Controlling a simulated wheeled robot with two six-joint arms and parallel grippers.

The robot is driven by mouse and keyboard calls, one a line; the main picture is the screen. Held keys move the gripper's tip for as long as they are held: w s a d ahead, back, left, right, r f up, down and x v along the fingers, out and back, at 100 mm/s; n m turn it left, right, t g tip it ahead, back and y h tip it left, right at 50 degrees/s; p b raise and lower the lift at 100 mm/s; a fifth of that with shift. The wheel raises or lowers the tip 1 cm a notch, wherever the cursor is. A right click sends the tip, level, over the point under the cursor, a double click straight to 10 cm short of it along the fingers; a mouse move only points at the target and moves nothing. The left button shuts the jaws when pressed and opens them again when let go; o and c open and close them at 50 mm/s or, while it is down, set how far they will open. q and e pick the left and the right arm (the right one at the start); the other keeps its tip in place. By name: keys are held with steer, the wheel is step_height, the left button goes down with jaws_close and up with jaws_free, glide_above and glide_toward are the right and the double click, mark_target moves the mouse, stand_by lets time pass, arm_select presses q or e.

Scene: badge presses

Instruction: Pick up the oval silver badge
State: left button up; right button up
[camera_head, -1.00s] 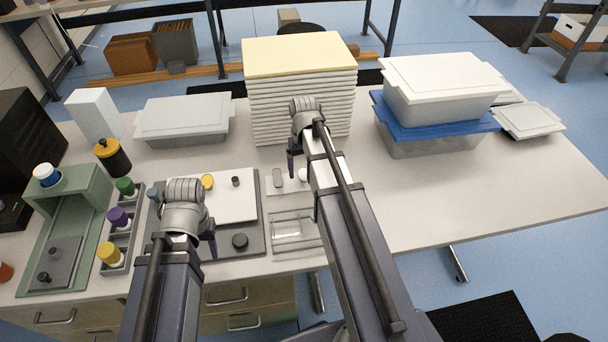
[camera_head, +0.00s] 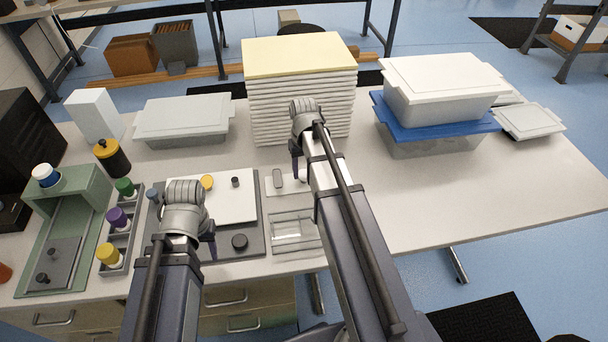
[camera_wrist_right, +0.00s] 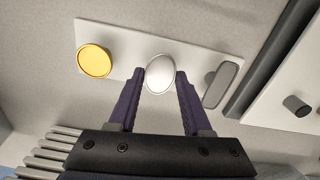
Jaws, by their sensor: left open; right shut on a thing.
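The oval silver badge (camera_wrist_right: 160,74) is between the purple fingertips of my right gripper (camera_wrist_right: 160,79) in the right wrist view. The gripper is shut on it, over the white strip (camera_wrist_right: 126,49). I cannot tell whether the badge still touches the strip. A round gold badge (camera_wrist_right: 94,61) lies on one side of it and a grey rounded-rectangular badge (camera_wrist_right: 221,86) on the other. In the head view my right gripper (camera_head: 297,170) is at the strip and mostly hides the silver badge. My left gripper (camera_head: 212,243) is open and empty above the dark grey base.
A white plate on a dark base (camera_head: 250,243) stands left of the strip. A clear tray (camera_head: 293,232) lies in front of it. A tall white stack (camera_head: 300,95) rises behind. A row of coloured-lid bottles (camera_head: 118,218) stands at the left.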

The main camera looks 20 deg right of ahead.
mark_target(304, 174)
jaws_close()
steer(key=shift+r, duration=0.1)
arm_select(q)
step_height(304, 174, up, 10)
steer(key=p, duration=1)
steer(key=shift+r, duration=0.25)
arm_select(e)
step_height(304, 174, up, 10)
steer(key=shift+r, duration=0.2)
